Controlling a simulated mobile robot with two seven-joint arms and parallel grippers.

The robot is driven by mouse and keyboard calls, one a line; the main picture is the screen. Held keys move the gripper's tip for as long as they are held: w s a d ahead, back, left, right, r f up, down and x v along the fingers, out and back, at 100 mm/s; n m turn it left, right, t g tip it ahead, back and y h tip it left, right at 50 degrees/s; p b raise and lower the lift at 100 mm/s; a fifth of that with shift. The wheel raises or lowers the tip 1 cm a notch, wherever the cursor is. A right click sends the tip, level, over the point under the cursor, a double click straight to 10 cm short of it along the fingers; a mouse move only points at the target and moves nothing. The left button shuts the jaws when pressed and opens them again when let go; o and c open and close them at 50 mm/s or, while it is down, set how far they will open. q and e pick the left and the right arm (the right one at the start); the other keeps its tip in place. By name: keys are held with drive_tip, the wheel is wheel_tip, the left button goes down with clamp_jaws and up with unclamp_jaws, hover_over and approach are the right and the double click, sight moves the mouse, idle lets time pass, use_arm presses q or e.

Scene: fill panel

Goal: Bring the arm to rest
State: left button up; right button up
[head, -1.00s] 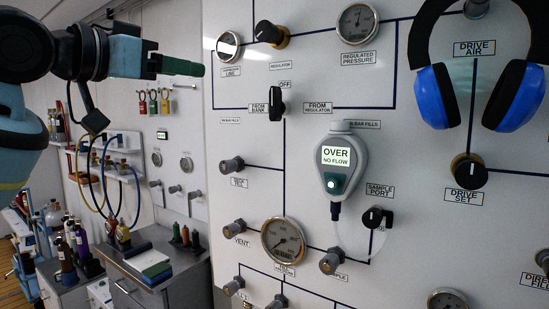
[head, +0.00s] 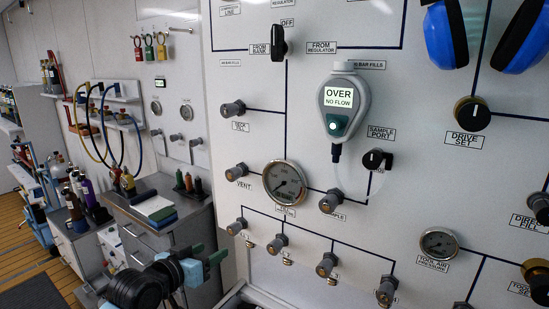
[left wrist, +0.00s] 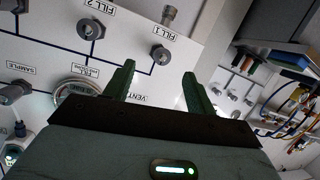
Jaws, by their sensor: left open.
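My left gripper (head: 207,260) is low in the head view, in front of the lower left part of the fill panel. Its green fingers are apart, with nothing between them. The left wrist view shows the two fingers (left wrist: 157,88) spread and empty, with the panel's fill valves beyond them. No finger appears to touch the panel, though the exact gap cannot be told. My right gripper is in neither view.
The white fill panel (head: 440,185) carries a gauge (head: 284,182), several valves, an analyser reading "OVER NO FLOW" (head: 338,97) and blue ear defenders (head: 447,32). A grey cabinet (head: 150,232) with books stands left.

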use_arm(q)
drive_tip(key=s+a+f+n+g+y, duration=0.1)
drive_tip(key=s+f+y, duration=0.1)
drive_tip(key=s+f, duration=0.8)
drive_tip(key=s+a+f+n+g+y, duration=0.1)
drive_tip(key=s+a+f, duration=0.1)
drive_tip(key=s+f, duration=0.8)
drive_tip(key=s+a+f+g+y, duration=0.1)
drive_tip(key=s+a+f+y, duration=0.1)
drive_tip(key=s+f, duration=1.1)
drive_tip(key=s, duration=0.4)
drive_tip(key=shift+m+g, duration=0.3)
drive_tip(key=shift+g, duration=0.1)
drive_tip(key=shift+f, duration=0.1)
drive_tip(key=shift+c, duration=0.3)
